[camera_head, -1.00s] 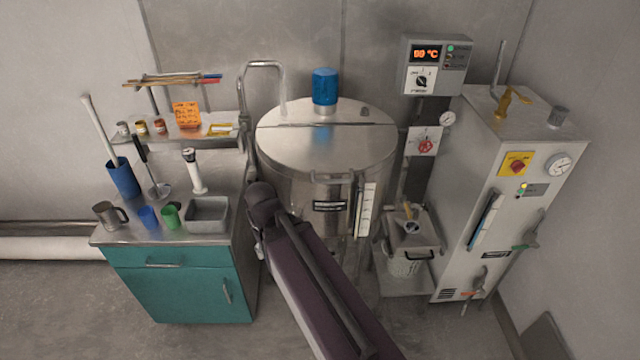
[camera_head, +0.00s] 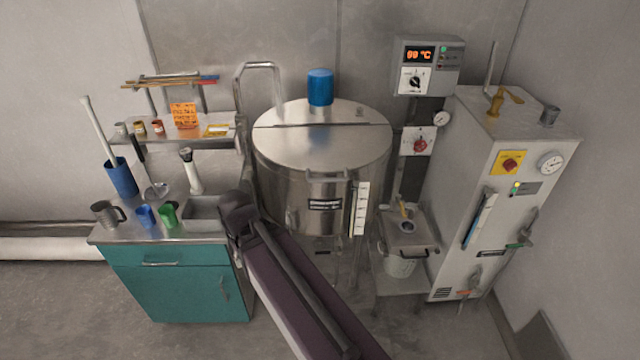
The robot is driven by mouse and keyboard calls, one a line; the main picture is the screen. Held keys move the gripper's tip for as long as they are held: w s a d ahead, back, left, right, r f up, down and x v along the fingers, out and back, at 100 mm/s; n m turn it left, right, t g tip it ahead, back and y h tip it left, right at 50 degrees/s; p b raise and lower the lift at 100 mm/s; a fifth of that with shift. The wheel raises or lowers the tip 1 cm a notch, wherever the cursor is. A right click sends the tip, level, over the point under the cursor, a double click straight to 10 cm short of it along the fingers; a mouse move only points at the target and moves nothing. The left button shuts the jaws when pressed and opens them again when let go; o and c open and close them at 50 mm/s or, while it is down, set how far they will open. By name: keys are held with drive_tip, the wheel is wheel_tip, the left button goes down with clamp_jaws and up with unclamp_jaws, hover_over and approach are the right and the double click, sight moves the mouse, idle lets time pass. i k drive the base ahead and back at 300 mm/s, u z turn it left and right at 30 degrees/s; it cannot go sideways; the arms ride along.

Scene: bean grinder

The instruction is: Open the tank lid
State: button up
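The steel tank (camera_head: 297,190) stands in the middle of the view. Its round lid (camera_head: 330,150) lies flat and shut on top, with a hinge seam across the back part and a small handle (camera_head: 328,176) at the front rim. A blue cylinder (camera_head: 320,87) stands on the back of the top. My arm reaches up from the bottom, and its dark end (camera_head: 238,212) is to the left of the tank's front, over the cabinet's right edge. The gripper's fingers cannot be made out.
A teal cabinet (camera_head: 185,290) with cups, a tray (camera_head: 203,208) and tools stands left. A bent pipe (camera_head: 262,67) rises behind the tank's left side. A level gauge (camera_head: 361,208), control box (camera_head: 428,66) and tall grey machine (camera_head: 505,200) stand right.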

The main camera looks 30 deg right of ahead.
sight(333, 149)
drive_tip(key=u, duration=0.05)
drive_tip(key=k, duration=1.3)
drive_tip(key=z, duration=1.05)
drive_tip(key=i, duration=1)
drive_tip(key=u, duration=0.05)
